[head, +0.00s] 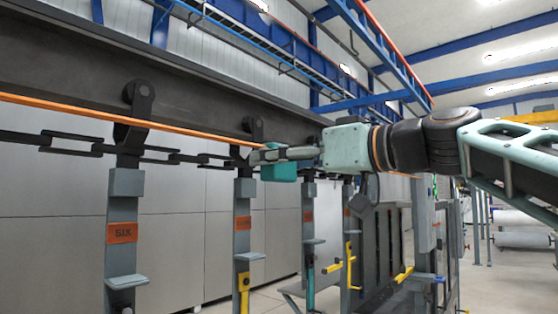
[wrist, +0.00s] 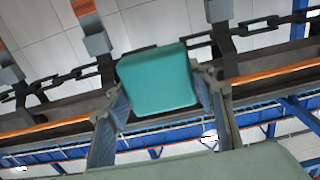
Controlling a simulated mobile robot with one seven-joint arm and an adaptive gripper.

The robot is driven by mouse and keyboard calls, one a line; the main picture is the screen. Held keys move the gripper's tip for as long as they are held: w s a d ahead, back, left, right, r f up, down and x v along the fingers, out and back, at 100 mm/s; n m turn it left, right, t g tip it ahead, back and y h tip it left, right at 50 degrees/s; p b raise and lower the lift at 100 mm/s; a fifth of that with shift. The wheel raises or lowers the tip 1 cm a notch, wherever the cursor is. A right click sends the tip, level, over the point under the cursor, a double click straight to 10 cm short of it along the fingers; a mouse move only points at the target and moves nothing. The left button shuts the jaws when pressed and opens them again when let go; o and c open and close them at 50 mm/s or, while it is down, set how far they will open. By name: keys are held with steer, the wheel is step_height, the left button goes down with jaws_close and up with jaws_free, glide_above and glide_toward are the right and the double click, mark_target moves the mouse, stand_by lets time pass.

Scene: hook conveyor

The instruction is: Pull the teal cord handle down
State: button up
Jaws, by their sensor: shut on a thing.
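The teal cord handle (head: 280,171) is a small block at the orange cord (head: 190,132) in the head view, partly covered by my gripper. My gripper (head: 260,156) reaches in from the right, level with the chain line, and is shut on the handle. In the wrist view the teal handle (wrist: 157,82) fills the space between the two fingers (wrist: 160,85). The orange cord (wrist: 60,122) shows on both sides of it there. How the handle joins the cord is hidden.
A dark overhead rail (head: 75,50) with a black chain (head: 75,146) runs behind the cord. Grey hangers (head: 121,240) with orange labels hang from it, close below and left of my gripper. Yellow hooks (head: 244,285) hang lower. Open floor lies at the right.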

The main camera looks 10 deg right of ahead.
step_height(320, 180, down, 5)
steer(key=b, duration=0.5)
steer(key=shift+f, duration=0.15)
steer(key=o, duration=1.7)
steer(key=v, duration=1.2)
